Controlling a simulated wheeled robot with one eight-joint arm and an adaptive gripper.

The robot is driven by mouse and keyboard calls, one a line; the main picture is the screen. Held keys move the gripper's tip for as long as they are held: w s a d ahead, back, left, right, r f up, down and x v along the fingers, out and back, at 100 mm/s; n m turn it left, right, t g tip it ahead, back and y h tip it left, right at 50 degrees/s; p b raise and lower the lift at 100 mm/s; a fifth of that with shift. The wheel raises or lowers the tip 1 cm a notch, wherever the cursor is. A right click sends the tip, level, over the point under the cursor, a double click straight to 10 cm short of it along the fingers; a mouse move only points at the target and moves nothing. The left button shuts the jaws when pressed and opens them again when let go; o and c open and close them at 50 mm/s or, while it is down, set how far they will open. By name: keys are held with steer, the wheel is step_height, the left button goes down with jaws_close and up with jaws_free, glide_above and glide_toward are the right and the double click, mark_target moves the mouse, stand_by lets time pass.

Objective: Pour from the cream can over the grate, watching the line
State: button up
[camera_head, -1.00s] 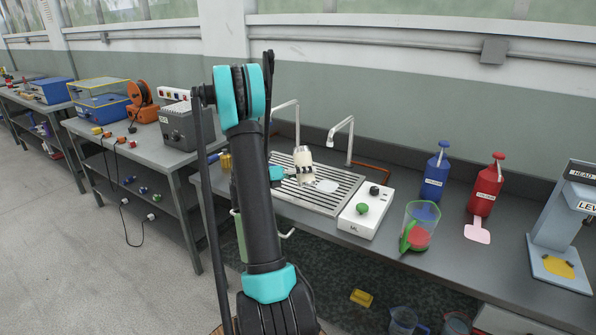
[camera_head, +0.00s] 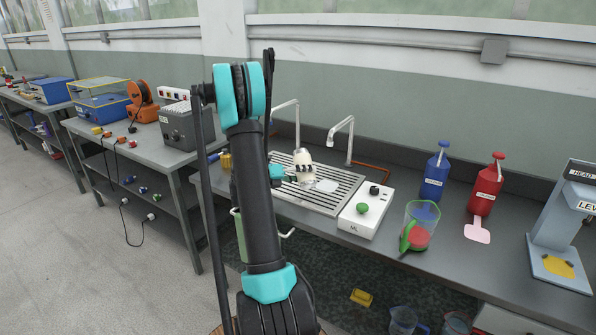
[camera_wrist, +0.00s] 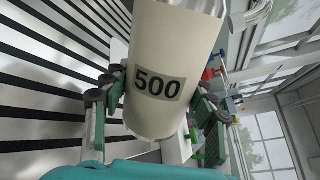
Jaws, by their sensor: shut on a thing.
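The cream can (camera_wrist: 158,62) is a pale cylinder with a dark "500" label and a silvery end. It shows small in the head view (camera_head: 303,160), above the slatted metal grate (camera_head: 345,205). My gripper (camera_head: 297,173) is shut on the can, with green and black fingers on either side of its body in the wrist view (camera_wrist: 157,100). The can looks tilted, though its exact angle is unclear in the head view. The grate's slats (camera_wrist: 45,80) fill the left of the wrist view. A pale flat patch (camera_head: 327,186) shows on the grate. I cannot make out a stream or a fill line.
A white box with green and black knobs (camera_head: 366,212) sits right of the grate. A clear jug with a green handle (camera_head: 419,226) stands beyond it, then blue (camera_head: 435,176) and red (camera_head: 485,190) bottles. Tall curved taps (camera_head: 350,140) rise behind the grate.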

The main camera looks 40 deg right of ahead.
mark_target(297, 161)
steer(key=shift+s+f+n, duration=0.2)
steer(key=shift+f+n, duration=0.5)
steer(key=shift+f, duration=0.05)
stand_by(0.3)
steer(key=shift+n+g+y, duration=0.3)
steer(key=shift+n+g, duration=0.1)
steer(key=shift+n, duration=0.3)
stand_by(0.4)
steer(key=shift+w+d+r+n, duration=0.15)
steer(key=shift+w+r+n, duration=0.35)
steer(key=shift+r+n, duration=0.25)
stand_by(0.3)
steer(key=shift+w+d+r+n+g+p, duration=0.15)
steer(key=shift+r+n+g+p, duration=0.1)
steer(key=shift+r+n, duration=0.35)
steer(key=shift+w+a+r+n+g+p, duration=0.15)
steer(key=shift+r+n+g+p, duration=0.1)
steer(key=shift+r+n, duration=0.3)
stand_by(1.1)
steer(key=shift+w+d+r+n+y+p, duration=0.15)
steer(key=shift+w+r+n, duration=0.05)
steer(key=shift+r+n, duration=0.25)
steer(key=shift+w+d+r+n+y+p, duration=0.15)
steer(key=shift+w+r+n, duration=0.05)
steer(key=shift+r+n, duration=0.2)
stand_by(1.0)
